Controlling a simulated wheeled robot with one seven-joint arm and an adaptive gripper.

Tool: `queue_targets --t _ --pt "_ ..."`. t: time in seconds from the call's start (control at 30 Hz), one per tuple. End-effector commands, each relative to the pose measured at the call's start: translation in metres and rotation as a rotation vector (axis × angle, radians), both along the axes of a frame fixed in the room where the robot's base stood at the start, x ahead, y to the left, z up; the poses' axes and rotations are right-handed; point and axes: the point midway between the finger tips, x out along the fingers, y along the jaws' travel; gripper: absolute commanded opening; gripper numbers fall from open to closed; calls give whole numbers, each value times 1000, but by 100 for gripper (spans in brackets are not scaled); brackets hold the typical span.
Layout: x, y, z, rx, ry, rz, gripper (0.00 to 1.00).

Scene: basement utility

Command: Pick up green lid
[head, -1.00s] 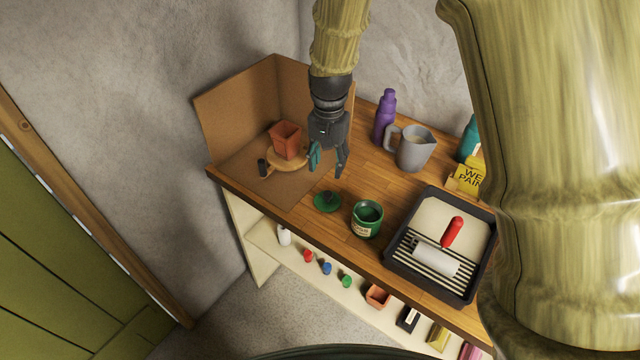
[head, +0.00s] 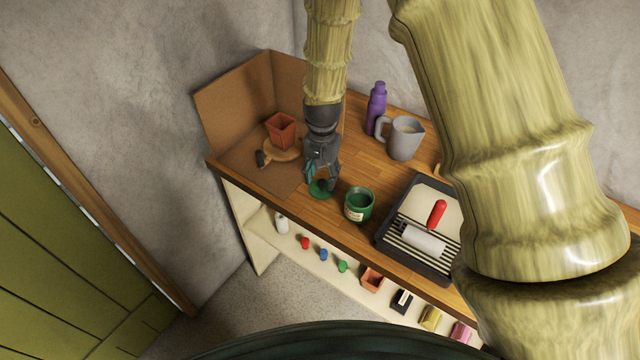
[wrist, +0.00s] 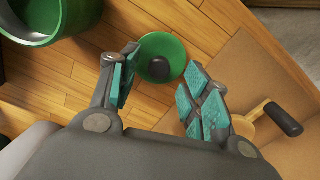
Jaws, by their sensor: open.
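The green lid (head: 320,190) lies flat on the wooden bench top near its front edge, partly hidden by my gripper in the head view. In the wrist view the green lid (wrist: 172,46) is a green disc with a dark round knob, seen just beyond and between my fingertips. My gripper (head: 322,178) is open and points down above the lid. In the wrist view my gripper (wrist: 158,76) has its teal-padded fingers apart with nothing between them.
A green can (head: 358,205) stands close right of the lid. A terracotta pot (head: 281,131) sits on a round wooden board inside a cardboard screen (head: 232,105). A grey jug (head: 403,140), purple bottle (head: 377,107) and black paint tray (head: 385,236) stand further right.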

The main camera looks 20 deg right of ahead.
Motion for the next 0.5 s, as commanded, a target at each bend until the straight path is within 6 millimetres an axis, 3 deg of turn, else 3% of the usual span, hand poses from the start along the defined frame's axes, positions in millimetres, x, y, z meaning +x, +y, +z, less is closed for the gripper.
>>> queue_targets --t 0.2,0.5 --pt "3 0 -20 1 6 0 48" --pt "4 1 -27 0 4 1 48"
